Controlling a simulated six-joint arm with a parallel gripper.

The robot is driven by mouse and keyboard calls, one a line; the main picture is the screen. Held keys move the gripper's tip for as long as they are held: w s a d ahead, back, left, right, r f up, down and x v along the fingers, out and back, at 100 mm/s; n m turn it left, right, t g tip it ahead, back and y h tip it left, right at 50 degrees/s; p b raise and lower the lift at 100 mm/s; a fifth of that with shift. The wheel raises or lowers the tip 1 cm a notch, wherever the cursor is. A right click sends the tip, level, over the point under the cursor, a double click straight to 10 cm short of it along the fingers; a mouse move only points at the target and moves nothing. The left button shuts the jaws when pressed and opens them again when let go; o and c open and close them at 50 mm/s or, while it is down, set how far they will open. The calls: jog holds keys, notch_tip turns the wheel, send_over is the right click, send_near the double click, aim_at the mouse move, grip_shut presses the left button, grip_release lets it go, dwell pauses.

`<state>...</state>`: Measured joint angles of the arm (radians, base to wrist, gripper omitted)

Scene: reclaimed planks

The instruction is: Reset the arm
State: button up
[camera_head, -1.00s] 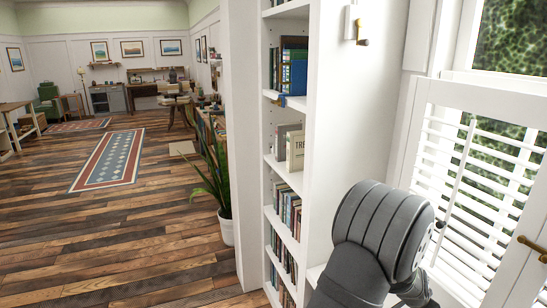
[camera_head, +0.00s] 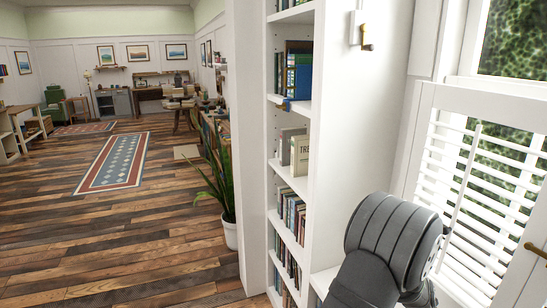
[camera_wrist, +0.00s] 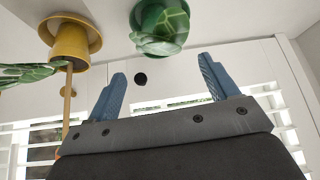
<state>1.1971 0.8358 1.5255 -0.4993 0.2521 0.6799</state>
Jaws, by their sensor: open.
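My gripper (camera_wrist: 162,66) shows in the wrist view as two blue fingers standing well apart, with nothing between them. Its dark body fills the bottom of that view. In the head view my grey arm reaches in at the lower right, in front of the white window shutters (camera_head: 480,190); the fingers are hidden there.
In the wrist view a yellow pot-like object (camera_wrist: 70,45) and a green leafy-looking object (camera_wrist: 160,25) are near the fingers. The head view shows a white bookshelf (camera_head: 318,130), a potted plant (camera_head: 230,235), a patterned rug (camera_head: 115,160) and open plank floor (camera_head: 130,235).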

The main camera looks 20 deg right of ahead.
jog(key=x, duration=0.9)
jog(key=shift+f, duration=0.15)
notch_tip(320, 180, up, 18)
jog(key=m+g, duration=0.2)
jog(key=m, duration=0.1)
jog(key=shift+m, duration=0.4)
jog(key=shift+a, duration=0.2)
notch_tip(320, 180, down, 16)
jog(key=n+t, duration=0.2)
jog(key=n, duration=0.1)
jog(key=shift+d+n, duration=0.1)
jog(key=shift+n, duration=0.3)
jog(key=shift+r, duration=0.25)
